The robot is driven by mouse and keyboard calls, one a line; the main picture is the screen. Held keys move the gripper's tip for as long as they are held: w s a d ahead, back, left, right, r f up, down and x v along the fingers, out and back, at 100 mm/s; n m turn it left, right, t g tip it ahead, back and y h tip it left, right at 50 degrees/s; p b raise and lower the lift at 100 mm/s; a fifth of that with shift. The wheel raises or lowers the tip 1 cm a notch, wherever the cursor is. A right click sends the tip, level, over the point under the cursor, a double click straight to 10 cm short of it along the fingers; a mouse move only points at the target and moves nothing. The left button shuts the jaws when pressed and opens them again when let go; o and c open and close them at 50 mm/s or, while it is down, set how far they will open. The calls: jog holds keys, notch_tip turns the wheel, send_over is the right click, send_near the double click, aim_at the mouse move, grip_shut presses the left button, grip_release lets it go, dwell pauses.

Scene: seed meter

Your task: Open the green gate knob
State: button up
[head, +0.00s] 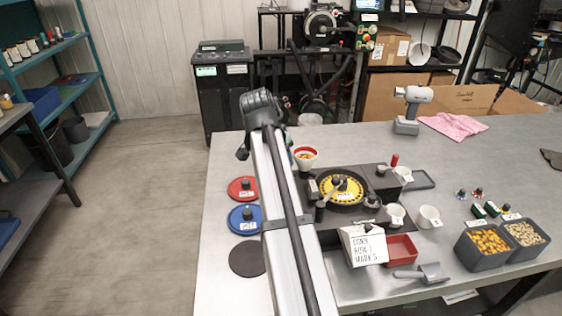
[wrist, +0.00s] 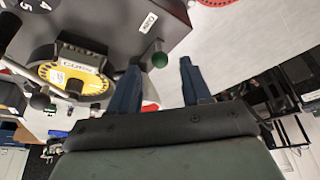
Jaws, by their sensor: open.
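The green gate knob (wrist: 160,60) is a small ball on a short stem at the side of the dark seed meter, near a small white label (wrist: 148,22) in the wrist view. My gripper (wrist: 160,65) is open, with its two dark blue fingers pointing toward the knob. The knob appears between the fingertips in the picture, and no contact shows; I cannot tell the depth gap. In the head view the seed meter (head: 383,183) stands on the table with its yellow-rimmed disc (head: 355,192).
A white funnel cup with a red rim (head: 305,157) stands beside the meter. Red (head: 236,194) and blue (head: 238,224) discs lie to the left. White cups (head: 428,217), a red tray (head: 402,249), a scoop (head: 425,274) and seed bins (head: 470,262) stand to the right.

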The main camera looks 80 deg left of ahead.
jog(key=shift+x, duration=1.05)
grip_shut()
jog(key=shift+s, duration=0.1)
